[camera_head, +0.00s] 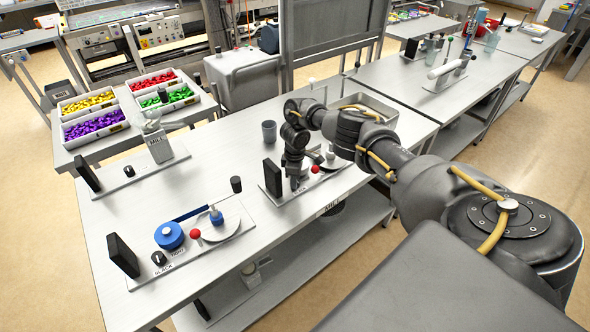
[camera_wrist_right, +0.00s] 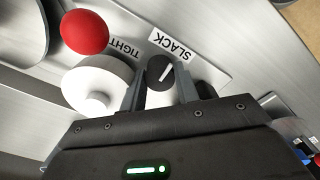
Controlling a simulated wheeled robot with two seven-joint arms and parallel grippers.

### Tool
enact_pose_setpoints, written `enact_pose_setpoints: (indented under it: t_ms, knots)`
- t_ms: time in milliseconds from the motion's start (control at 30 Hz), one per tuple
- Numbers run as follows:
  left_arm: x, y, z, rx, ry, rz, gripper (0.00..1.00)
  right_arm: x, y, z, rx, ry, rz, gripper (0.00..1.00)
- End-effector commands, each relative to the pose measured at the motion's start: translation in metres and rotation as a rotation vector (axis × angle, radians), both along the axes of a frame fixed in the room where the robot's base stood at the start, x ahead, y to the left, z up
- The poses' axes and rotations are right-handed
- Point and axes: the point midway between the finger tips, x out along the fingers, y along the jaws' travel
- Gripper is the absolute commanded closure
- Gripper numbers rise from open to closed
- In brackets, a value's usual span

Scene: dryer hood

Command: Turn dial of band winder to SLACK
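The band winder on the middle of the bench has a grey base plate (camera_head: 283,201), an upright black block (camera_head: 272,178) and a red ball knob (camera_head: 315,169). In the right wrist view its black dial (camera_wrist_right: 161,84) has a white pointer line that points toward the SLACK label (camera_wrist_right: 171,46), away from the TIGHT label (camera_wrist_right: 124,48). My right gripper (camera_wrist_right: 160,88) has one finger close against each side of the dial. In the head view my right gripper (camera_head: 294,178) points down at the winder and hides the dial. My left gripper is out of view.
A white round part (camera_wrist_right: 97,84) and the red ball (camera_wrist_right: 85,32) sit beside the dial. A second winder with a blue spool (camera_head: 169,236) stands nearer, left. A grey cup (camera_head: 269,131) and a metal tray (camera_head: 362,104) stand behind. The bench between the winders is clear.

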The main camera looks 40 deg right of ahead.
Motion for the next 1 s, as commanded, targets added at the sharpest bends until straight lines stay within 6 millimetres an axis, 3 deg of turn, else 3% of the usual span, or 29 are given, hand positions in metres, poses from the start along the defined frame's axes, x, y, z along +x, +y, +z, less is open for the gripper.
enact_pose_setpoints:
  t_ms: [167, 533, 667, 900, 1000]
  knots:
    - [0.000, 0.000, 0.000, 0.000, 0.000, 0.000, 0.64, 0.000, 0.000, 0.000, 0.000, 0.000, 0.000, 0.48]
    - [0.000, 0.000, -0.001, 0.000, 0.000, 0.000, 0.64, 0.001, 0.000, 0.008, 0.001, -0.001, 0.002, 0.48]
    - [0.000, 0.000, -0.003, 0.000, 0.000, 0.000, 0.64, 0.001, -0.001, 0.029, 0.000, -0.004, 0.003, 0.48]
    - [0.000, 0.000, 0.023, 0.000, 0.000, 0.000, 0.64, 0.001, -0.001, 0.086, -0.002, -0.003, 0.004, 0.48]
    - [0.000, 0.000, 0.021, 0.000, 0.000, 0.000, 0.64, 0.001, -0.001, 0.095, -0.002, -0.005, 0.004, 0.48]
